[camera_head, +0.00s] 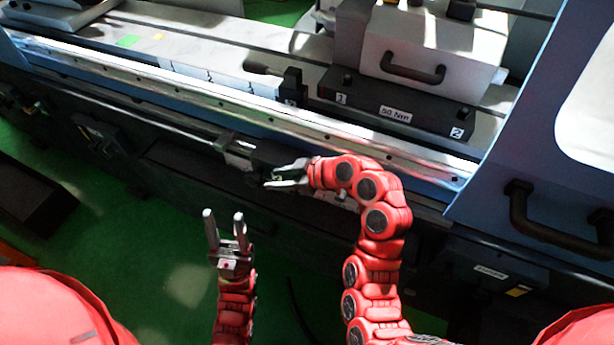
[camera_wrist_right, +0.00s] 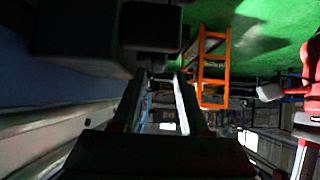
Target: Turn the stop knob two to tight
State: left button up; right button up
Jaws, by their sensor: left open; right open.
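My right gripper (camera_head: 288,178) is open, with its fingers pointing left, close to a dark stop block (camera_head: 268,154) on the front rail of the grinder. A small dark knob-like part (camera_head: 252,180) lies just left of its fingertips; I cannot tell surely that it is stop knob two. In the right wrist view the open fingers (camera_wrist_right: 160,88) reach up toward a dark block (camera_wrist_right: 150,27), with nothing visibly held between them. My left gripper (camera_head: 226,232) is open and empty, pointing up over the green floor, apart from the machine.
A dark base (camera_head: 395,112) with labels 1, 2 and 50 Nm sits on the machine table. A blue guard (camera_head: 535,130) with a black handle (camera_head: 530,215) stands right. Another stop block (camera_head: 98,135) is far left. An orange frame (camera_wrist_right: 212,65) stands on the green floor.

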jog(key=p+v, duration=0.3)
jog(key=v, duration=0.7)
jog(key=shift+d+r, duration=0.1)
jog(key=shift+r, duration=0.05)
